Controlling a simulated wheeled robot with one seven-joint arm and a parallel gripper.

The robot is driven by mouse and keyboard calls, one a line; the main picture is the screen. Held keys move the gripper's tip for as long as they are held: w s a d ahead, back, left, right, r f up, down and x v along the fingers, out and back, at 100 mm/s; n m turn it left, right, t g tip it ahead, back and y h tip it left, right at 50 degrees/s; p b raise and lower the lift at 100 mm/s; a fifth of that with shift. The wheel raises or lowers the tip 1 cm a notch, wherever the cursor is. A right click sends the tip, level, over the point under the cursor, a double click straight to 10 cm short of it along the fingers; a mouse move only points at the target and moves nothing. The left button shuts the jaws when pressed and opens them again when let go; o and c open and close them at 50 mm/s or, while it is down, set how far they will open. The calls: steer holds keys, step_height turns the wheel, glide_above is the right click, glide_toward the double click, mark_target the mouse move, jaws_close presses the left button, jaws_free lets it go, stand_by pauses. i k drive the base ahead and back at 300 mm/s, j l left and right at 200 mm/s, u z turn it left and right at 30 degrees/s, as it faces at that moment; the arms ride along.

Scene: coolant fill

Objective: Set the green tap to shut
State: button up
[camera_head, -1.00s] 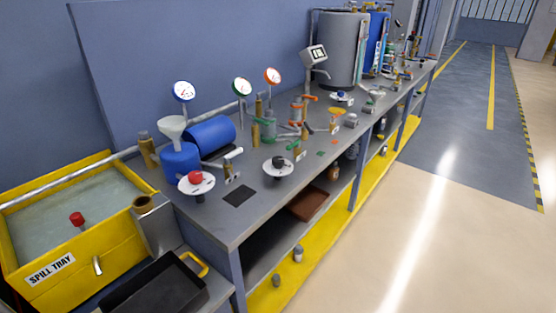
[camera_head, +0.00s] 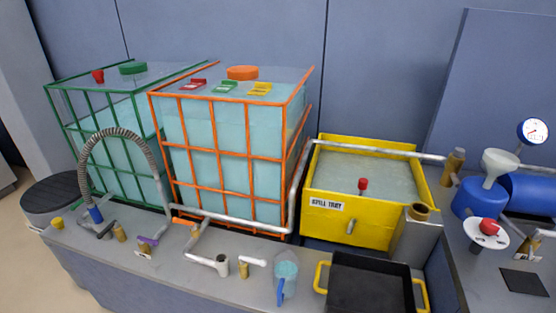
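A green-framed tank (camera_head: 108,155) of pale liquid stands at the left, with a green lid (camera_head: 133,68) and a red knob (camera_head: 97,76) on top. I cannot make out a green tap handle for certain there. A purple-handled tap (camera_head: 148,241) and an orange-handled tap (camera_head: 184,221) sit along the front. My gripper is not in view.
An orange-framed tank (camera_head: 222,185) stands in the middle. A yellow spill tray (camera_head: 345,222) is to its right, behind a black tray (camera_head: 370,285). A clear jug with a blue handle (camera_head: 287,270) stands at the front. A blue funnel can (camera_head: 478,198) is on the right bench.

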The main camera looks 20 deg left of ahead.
mark_target(73, 207)
steer(key=u, duration=1.85)
steer(key=i+j+u, duration=0.1)
steer(key=i, duration=0.85)
steer(key=i+j+u, duration=0.1)
steer(key=i+j, duration=0.15)
steer(key=i, duration=0.7)
steer(key=i+l, duration=0.45)
steer(key=i+j+u, duration=0.05)
